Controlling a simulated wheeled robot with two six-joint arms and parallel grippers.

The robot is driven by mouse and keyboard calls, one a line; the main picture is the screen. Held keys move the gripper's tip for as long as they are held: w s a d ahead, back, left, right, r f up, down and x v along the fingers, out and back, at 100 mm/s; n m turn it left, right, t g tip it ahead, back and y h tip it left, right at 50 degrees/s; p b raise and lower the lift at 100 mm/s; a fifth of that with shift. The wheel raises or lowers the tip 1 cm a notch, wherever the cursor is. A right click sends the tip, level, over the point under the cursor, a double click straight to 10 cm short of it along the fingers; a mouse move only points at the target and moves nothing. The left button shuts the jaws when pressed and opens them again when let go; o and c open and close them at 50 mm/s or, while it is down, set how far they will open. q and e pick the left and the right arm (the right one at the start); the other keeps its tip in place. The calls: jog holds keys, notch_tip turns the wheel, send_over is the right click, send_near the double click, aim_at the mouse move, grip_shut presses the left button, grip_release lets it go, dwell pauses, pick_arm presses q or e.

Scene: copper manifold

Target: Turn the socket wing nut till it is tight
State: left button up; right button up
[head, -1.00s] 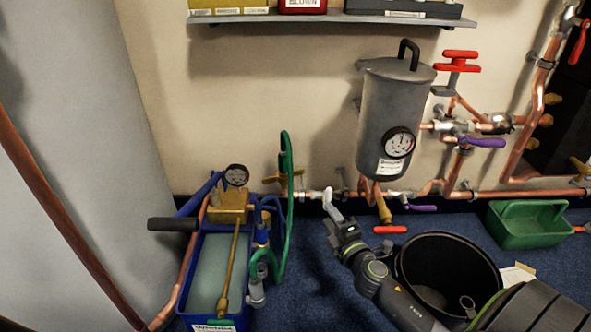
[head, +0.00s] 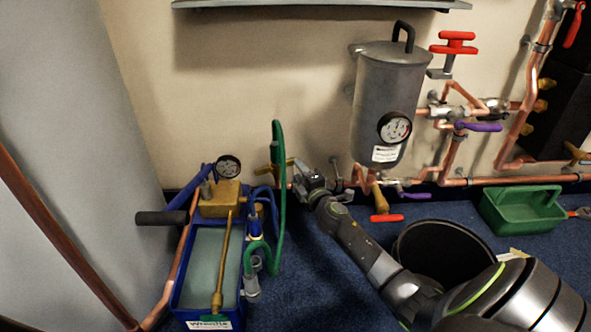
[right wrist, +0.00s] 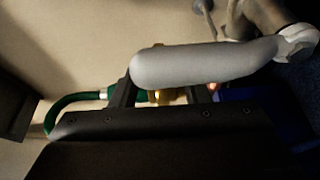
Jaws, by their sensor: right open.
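My right gripper (head: 302,177) is at the pipe end, just right of the wing nut. In the right wrist view its two fingers (right wrist: 163,92) are apart, with brass showing between them. Whether they touch the nut is hidden. The grey bar (right wrist: 195,64) crosses in front of the fingertips. My left gripper is not in view.
The blue pump tub (head: 207,313) with gauge and black handle stands left. The grey tank (head: 388,105), purple handle (head: 478,127) and red handle (head: 386,218) are right. A black bucket (head: 420,240) and green tray (head: 520,210) stand on the floor. A shelf (head: 320,4) hangs above.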

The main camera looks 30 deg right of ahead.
jog(key=shift+w+d+b, duration=0.2)
jog(key=shift+w, duration=0.75)
jog(key=shift+w+d+b, duration=0.15)
jog(key=shift+w+b, duration=0.05)
jog(key=shift+w, duration=0.7)
jog(key=shift+c, duration=0.2)
grip_shut()
